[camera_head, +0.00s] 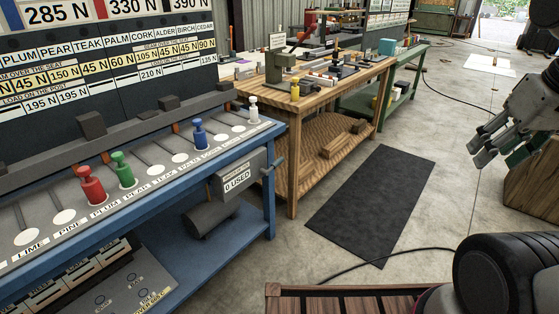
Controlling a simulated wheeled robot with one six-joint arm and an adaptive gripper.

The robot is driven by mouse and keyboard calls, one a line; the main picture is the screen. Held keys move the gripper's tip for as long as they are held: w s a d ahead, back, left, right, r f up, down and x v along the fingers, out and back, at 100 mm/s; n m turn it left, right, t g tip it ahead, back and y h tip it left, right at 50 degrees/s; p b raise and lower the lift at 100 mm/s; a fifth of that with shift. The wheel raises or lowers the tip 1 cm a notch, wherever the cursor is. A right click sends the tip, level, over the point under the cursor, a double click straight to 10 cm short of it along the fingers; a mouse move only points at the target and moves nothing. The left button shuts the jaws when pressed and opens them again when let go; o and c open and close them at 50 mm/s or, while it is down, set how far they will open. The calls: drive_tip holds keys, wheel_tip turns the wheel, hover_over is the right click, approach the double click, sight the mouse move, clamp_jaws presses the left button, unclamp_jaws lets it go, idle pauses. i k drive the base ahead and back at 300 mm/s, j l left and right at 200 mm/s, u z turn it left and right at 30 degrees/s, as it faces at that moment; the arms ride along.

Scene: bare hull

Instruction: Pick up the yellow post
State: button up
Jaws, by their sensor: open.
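The yellow post (295,88) is a small upright yellow piece on the wooden workbench (292,118). It stands near the bench's front edge, close to a dark green-grey device (278,66). My gripper (484,148) is at the right side, with its grey fingers pointing left and down. It is open and empty, well apart from the post and off to its right. Nothing hides the post, but it is small in this view.
Red (91,186), green (123,171), blue (199,134) and white (254,110) posts stand on the blue bench (240,143). A dark mat (372,200) lies on the floor. A cable (375,259) crosses the floor nearby. A wooden block (533,185) stands below my gripper.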

sight(295, 89)
drive_tip(key=u, duration=1.7)
drive_tip(key=z, duration=1.45)
drive_tip(key=i+l+u, duration=0.25)
drive_tip(key=i+l, duration=0.3)
drive_tip(key=i, duration=0.2)
drive_tip(key=i+l+u, duration=0.25)
drive_tip(key=i+l, duration=0.45)
